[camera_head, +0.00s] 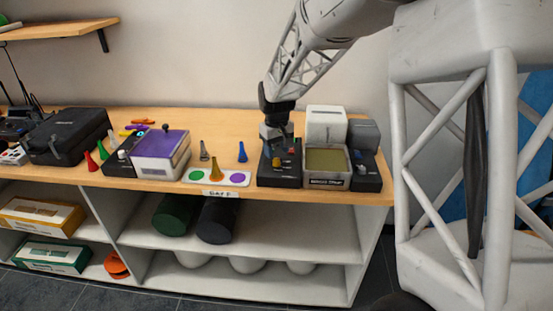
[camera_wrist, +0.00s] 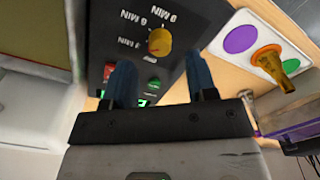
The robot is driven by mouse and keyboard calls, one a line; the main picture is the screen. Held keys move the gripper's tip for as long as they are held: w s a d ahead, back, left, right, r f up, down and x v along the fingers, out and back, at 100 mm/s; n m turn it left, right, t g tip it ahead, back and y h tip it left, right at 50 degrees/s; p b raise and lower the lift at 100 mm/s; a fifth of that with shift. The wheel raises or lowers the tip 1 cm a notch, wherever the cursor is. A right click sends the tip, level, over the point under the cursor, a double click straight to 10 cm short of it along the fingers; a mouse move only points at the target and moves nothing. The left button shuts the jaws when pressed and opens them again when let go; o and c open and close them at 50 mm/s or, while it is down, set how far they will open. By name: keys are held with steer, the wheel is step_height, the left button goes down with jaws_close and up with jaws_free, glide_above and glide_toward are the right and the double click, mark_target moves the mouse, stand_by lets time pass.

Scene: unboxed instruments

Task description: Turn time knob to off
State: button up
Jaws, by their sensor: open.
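The time knob (camera_wrist: 160,42) is a yellow-orange round dial on a black control panel (camera_wrist: 185,17). White minute markings sit around it and look upside down in the wrist view. Its exact pointer setting is hard to read. In the head view the knob (camera_head: 277,162) is a small yellow spot on the black device (camera_head: 281,179), right of the table's middle. My gripper (camera_wrist: 160,62) is open, with its two blue fingers apart and the knob lying between and just beyond their tips. No contact with the knob can be made out. In the head view my gripper (camera_head: 276,135) hangs over the device.
A white card with coloured dots (camera_head: 236,179) and a yellow pawn (camera_head: 216,170) stand left of the device. A box with an olive top (camera_head: 327,161) stands close on its right.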

mark_target(276, 160)
steer(key=shift+f, duration=2)
steer(key=c, duration=0.9)
steer(key=shift+n, duration=0.4)
steer(key=n, duration=1)
